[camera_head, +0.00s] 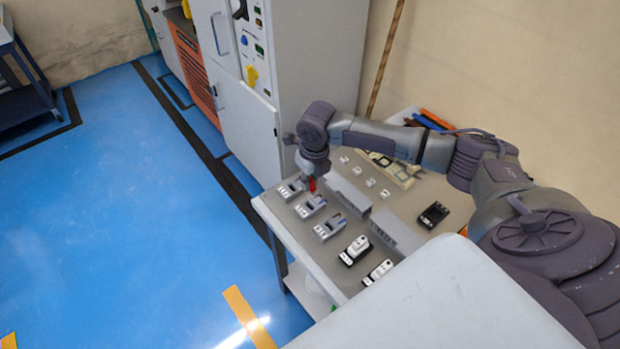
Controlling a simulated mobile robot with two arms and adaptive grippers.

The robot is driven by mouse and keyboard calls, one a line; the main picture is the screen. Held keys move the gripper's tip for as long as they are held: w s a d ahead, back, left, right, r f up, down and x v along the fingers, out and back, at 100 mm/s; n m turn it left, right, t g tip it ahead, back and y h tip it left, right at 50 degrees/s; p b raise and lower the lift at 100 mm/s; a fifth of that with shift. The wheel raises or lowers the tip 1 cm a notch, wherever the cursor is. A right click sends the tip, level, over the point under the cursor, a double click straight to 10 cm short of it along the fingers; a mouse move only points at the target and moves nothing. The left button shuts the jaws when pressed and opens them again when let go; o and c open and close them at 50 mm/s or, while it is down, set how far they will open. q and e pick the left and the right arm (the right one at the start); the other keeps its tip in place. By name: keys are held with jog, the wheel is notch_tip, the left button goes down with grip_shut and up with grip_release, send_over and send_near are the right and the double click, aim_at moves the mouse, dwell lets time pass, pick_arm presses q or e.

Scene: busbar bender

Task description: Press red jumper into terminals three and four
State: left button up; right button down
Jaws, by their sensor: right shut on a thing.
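The red jumper (312,185) is a small red piece at the tip of my right gripper (308,177). My right gripper is shut on it, pointing down over the far left part of the table. Grey terminal blocks stand in a row below and beside it: one at the far end (290,190), one in the middle (309,206) and one nearer (329,228). The jumper appears above or beside the far blocks; I cannot tell whether it touches them. Terminal numbers are too small to read. My left gripper is not in view.
The grey table (405,205) also holds grey slotted ducts (348,194), white-and-black devices (355,250), small white pieces (370,182) and a black part (433,214). A grey cabinet (305,75) stands close behind the table. Blue floor (130,220) is open at left.

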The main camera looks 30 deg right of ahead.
jog(key=shift+f+b, duration=0.6)
jog(key=shift+f, duration=0.1)
jog(key=shift+f+b, duration=1.15)
jog(key=shift+f, duration=1)
jog(key=shift+p, duration=0.8)
jog(key=shift+f+b, duration=0.85)
jog(key=shift+f, duration=0.5)
jog(key=c, duration=1)
grip_release()
jog(key=shift+c, duration=0.2)
